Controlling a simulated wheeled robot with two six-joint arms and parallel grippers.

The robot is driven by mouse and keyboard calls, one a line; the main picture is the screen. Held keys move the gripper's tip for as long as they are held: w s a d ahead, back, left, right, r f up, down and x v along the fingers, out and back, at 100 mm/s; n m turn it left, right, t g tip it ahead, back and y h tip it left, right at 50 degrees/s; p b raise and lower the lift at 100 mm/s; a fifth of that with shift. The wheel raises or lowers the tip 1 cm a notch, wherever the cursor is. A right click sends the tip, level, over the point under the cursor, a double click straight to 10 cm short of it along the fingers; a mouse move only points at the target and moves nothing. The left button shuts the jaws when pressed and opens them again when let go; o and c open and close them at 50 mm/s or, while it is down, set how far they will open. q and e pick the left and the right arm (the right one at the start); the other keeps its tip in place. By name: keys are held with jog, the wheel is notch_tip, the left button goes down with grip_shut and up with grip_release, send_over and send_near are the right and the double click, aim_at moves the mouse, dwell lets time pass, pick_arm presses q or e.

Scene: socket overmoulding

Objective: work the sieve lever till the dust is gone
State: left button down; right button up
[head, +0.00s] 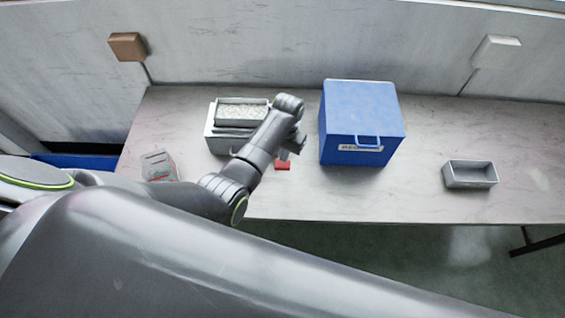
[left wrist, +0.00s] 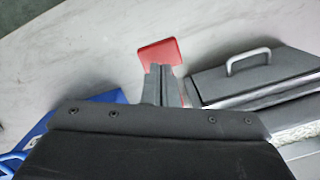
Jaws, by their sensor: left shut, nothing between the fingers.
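The sieve (head: 217,133) is a light grey box at the back left of the table, with a tray of pale granules (head: 243,111) on top. A flat red piece (head: 283,166), which looks like the end of the lever, shows low at its right front side. It also shows in the left wrist view (left wrist: 160,51), just beyond the fingertips. My left gripper (head: 296,150) is shut and empty, right beside the red piece. Its fingers (left wrist: 162,72) overlap the red edge in the wrist view; I cannot tell if they touch. Dust is too small to make out. My right gripper is out of view.
A blue box (head: 360,115) with a front handle and label stands close right of my left gripper. A grey handled part (left wrist: 255,72) is close on the wrist view's right. An empty grey tray (head: 470,175) lies far right; a grey item (head: 158,166) stands left.

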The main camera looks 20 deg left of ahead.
pick_arm(q)
jog(key=shift+f, duration=0.45)
jog(key=shift+f, duration=0.15)
notch_tip(320, 180, down, 4)
jog(key=b, duration=0.3)
jog(key=shift+f, duration=0.15)
jog(key=shift+s, duration=0.15)
jog(key=w, duration=0.2)
jog(key=w+r+b, duration=0.1)
jog(key=shift+w+d, duration=0.1)
jog(key=shift+d, duration=0.15)
jog(key=shift+r, duration=0.1)
